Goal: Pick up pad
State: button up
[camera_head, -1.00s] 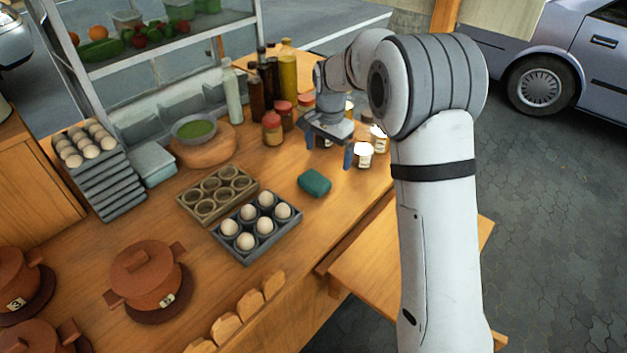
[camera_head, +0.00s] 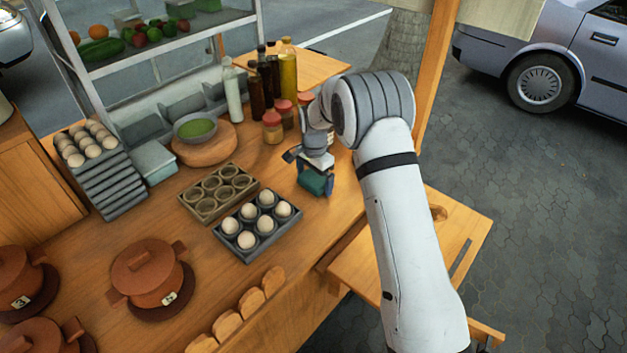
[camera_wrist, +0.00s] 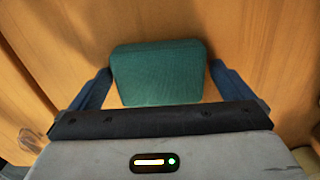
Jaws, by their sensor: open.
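The pad is a small teal-green block. In the head view the pad (camera_head: 314,183) lies on the wooden counter, right of the egg tray, partly covered by my gripper. My gripper (camera_head: 313,184) is open directly above it, pointing down. In the wrist view the pad (camera_wrist: 158,72) sits between the two blue fingers of my gripper (camera_wrist: 160,80), with a gap visible on each side near the fingertips. Its near edge comes close to the dark palm bar. I cannot tell the exact height of the fingertips over the counter.
A grey tray of eggs (camera_head: 246,250) and an empty brown cup tray (camera_head: 199,208) stand left of my gripper. Jars (camera_head: 272,128) and tall bottles (camera_head: 288,72) stand behind it. Lidded clay pots (camera_head: 148,277) are at the front left. The counter just in front is clear.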

aim_at(314, 177)
jog(key=shift+c, duration=0.6)
jog(key=c, duration=0.8)
notch_tip(314, 177, up, 10)
jog(key=shift+b, duration=0.65)
